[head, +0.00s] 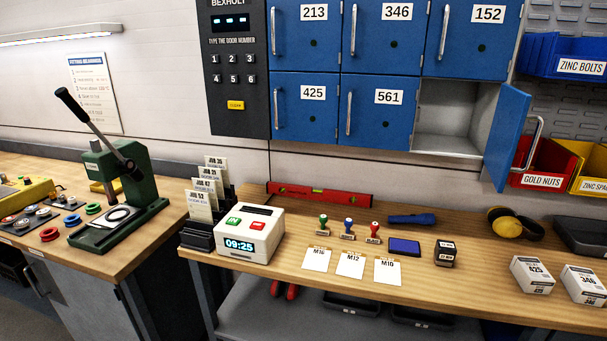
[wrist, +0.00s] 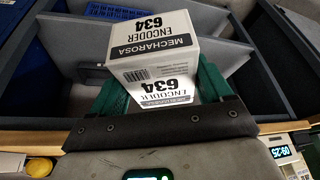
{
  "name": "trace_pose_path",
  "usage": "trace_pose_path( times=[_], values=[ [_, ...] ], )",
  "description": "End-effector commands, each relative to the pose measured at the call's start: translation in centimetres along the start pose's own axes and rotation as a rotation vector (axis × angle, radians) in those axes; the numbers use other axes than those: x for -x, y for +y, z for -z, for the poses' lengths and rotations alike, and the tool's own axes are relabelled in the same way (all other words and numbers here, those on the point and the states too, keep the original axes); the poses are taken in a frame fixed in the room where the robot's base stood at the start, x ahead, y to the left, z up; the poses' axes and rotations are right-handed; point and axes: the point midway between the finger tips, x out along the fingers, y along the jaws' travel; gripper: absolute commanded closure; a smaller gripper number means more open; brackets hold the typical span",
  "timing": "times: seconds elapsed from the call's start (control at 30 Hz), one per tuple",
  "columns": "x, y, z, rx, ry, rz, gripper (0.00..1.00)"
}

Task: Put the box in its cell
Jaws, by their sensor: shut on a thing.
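A white box with a dark band, marked Mecharosa Encoder 634 (wrist: 155,50), is held between the green fingers of my gripper (wrist: 165,92). Its print is upside down in the wrist view. My gripper and this box do not show in the head view. In the head view, the blue locker bank has one open cell (head: 447,128) at the lower right, and it looks empty. Its blue door (head: 507,135) is swung out to the right, and no number shows on it. The other doors, 213, 346, 152, 425 and 561, are shut.
Two white boxes, marked 425 (head: 532,275) and 346 (head: 584,285), stand on the bench at the right. A keypad (head: 237,75) is left of the lockers. Stamps, cards and a time clock (head: 235,235) occupy the bench. Grey dividers (wrist: 215,42) lie behind the held box.

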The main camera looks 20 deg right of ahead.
Motion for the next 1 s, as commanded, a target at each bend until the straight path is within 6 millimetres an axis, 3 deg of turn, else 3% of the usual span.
trace_pose_path(
  times=[0.03, 0.1, 0.3, 0.5, 1.0],
  values=[
    [-0.8, -2.4, -1.0, 0.028, -0.004, 0.012, 0.61],
    [-1.4, -4.8, -2.1, 0.060, -0.002, 0.020, 0.61],
    [-2.4, -9.0, -4.2, 0.118, 0.003, 0.034, 0.61],
    [-2.5, -10.0, -4.8, 0.134, 0.005, 0.037, 0.61],
    [-2.5, -9.8, -4.7, 0.129, 0.006, 0.037, 0.61]
  ],
)
